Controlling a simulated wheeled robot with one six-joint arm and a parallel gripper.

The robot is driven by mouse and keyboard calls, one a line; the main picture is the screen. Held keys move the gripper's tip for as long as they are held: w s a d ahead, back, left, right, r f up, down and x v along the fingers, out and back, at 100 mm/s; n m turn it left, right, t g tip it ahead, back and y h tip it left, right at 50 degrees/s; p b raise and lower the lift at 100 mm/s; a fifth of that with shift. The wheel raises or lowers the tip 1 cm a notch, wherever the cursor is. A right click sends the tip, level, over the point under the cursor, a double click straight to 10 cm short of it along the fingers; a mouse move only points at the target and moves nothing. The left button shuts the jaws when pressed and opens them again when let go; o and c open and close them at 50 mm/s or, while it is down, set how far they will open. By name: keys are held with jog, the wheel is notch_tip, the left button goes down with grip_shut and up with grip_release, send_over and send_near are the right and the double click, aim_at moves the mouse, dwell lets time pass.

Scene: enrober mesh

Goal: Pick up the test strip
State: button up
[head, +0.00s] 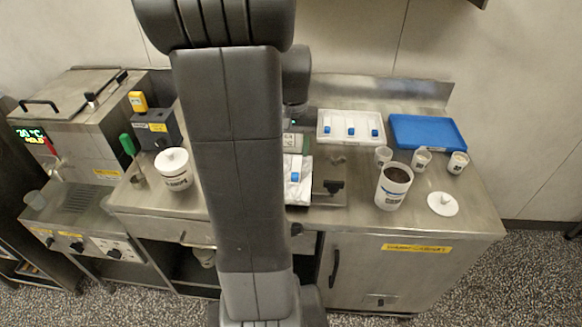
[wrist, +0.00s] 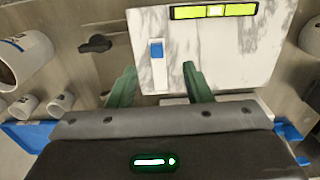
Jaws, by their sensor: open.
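A test strip, white with a blue end (wrist: 157,50), lies on a grey-veined white marble slab (wrist: 235,55) in the wrist view. In the head view the blue end (head: 296,176) shows on the slab, partly behind my arm. My gripper (wrist: 159,70) is open, its two green fingers spread on either side of the strip's line. The strip lies between and just beyond the fingertips in the picture, and nothing is held. The height of the fingers above the slab is hard to tell. My gripper is mostly hidden behind my arm in the head view.
A white tray (head: 351,140) with several blue-ended strips stands behind, beside a blue tray (head: 428,131). A large brown-filled cup (head: 393,187), small cups and a white lid (head: 443,204) stand at right.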

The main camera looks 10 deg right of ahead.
send_over(295, 175)
jog(key=f, duration=0.5)
jog(key=shift+s+a, duration=0.4)
jog(key=f, duration=0.2)
jog(key=f+p, duration=0.1)
jog(key=f, duration=0.1)
jog(key=shift+w+d, duration=0.4)
jog(key=shift+f, duration=0.6)
jog(key=shift+c, duration=0.3)
grip_shut()
